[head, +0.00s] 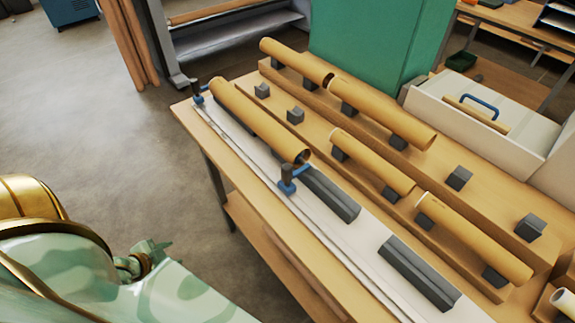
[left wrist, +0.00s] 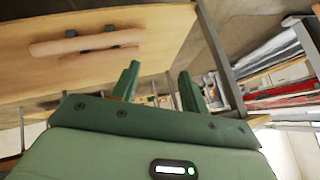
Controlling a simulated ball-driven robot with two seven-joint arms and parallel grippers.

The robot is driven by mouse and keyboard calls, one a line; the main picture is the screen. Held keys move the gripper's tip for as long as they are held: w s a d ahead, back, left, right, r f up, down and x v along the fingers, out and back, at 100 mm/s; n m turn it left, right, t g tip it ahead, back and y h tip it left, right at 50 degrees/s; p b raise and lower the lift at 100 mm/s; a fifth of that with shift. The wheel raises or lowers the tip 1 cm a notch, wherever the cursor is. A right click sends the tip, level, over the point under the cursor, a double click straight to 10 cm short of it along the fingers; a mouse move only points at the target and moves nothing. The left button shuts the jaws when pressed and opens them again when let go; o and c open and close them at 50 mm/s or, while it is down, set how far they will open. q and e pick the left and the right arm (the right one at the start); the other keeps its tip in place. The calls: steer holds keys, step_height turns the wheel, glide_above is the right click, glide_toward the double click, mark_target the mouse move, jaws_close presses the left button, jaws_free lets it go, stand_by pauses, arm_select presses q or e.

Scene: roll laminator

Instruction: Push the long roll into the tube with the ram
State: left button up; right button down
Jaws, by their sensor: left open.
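A tan tube (head: 258,118) lies on the bench's white rail, with its near end open, beside a blue clamp (head: 289,180). Several tan rolls (head: 381,112) of differing length rest on dark cradles on the wooden steps behind; I cannot tell which is the long roll. A blue-handled piece (head: 480,106) lies on a pale box at the right; it may be the ram. My left gripper (left wrist: 158,88) is open and empty in the left wrist view. In the head view it is low at the left (head: 146,258), apart from the bench. My right gripper is out of view.
Two dark grooved blocks (head: 418,274) on the white rail are empty, in line with the tube. A green block (head: 378,45) stands behind the bench. The floor (head: 80,125) left of the bench is clear.

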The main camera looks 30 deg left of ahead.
arm_select(q)
steer(key=w+d+r+m+t+h, duration=0.1)
steer(key=w+d+r+t+h, duration=0.2)
steer(key=w+r, duration=0.55)
steer(key=t+h, duration=0.3)
steer(key=h, duration=0.5)
glide_toward(287, 171)
steer(key=shift+t, duration=0.3)
steer(key=x, duration=0.3)
steer(key=f+b+x, duration=0.1)
steer(key=x, duration=0.3)
steer(key=f+x, duration=0.1)
steer(key=x, duration=0.2)
steer(key=shift+w+a+b, duration=0.25)
steer(key=shift+w+b, duration=0.1)
steer(key=shift+w, duration=0.15)
jaws_close()
